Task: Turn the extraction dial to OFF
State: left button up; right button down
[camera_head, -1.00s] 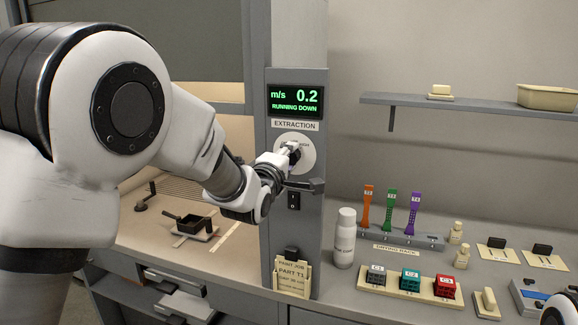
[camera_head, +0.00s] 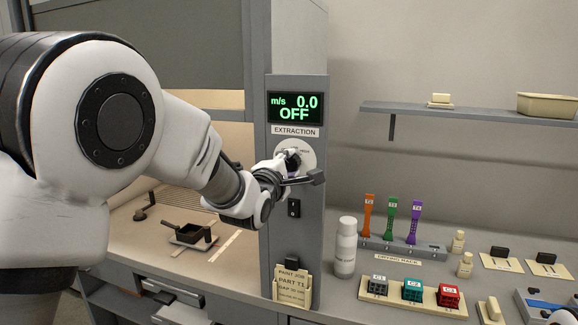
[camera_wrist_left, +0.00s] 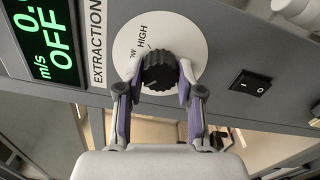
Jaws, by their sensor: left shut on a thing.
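The extraction dial is a black ribbed knob (camera_wrist_left: 158,70) on a round white plate marked with settings, HIGH among them. In the left wrist view the two fingers of my left gripper (camera_wrist_left: 157,82) close on either side of the knob. In the head view my left gripper (camera_head: 287,165) reaches the white dial plate (camera_head: 308,157) and hides much of the knob. The display (camera_head: 295,107) above it reads m/s 0.0 and OFF in green. My right gripper is not in view; only a bit of white arm shows at the lower right corner.
A rocker switch (camera_head: 294,208) sits below the dial. A card holder (camera_head: 291,284) hangs lower on the grey post. On the right counter are a white bottle (camera_head: 346,248), a drying rack (camera_head: 402,247) and a tray of coloured blocks (camera_head: 410,292).

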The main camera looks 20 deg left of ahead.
pick_arm(q)
jog(key=o, duration=1.2)
jog(key=shift+c, duration=0.2)
jog(key=s, duration=1.2)
jog(key=shift+a, duration=0.25)
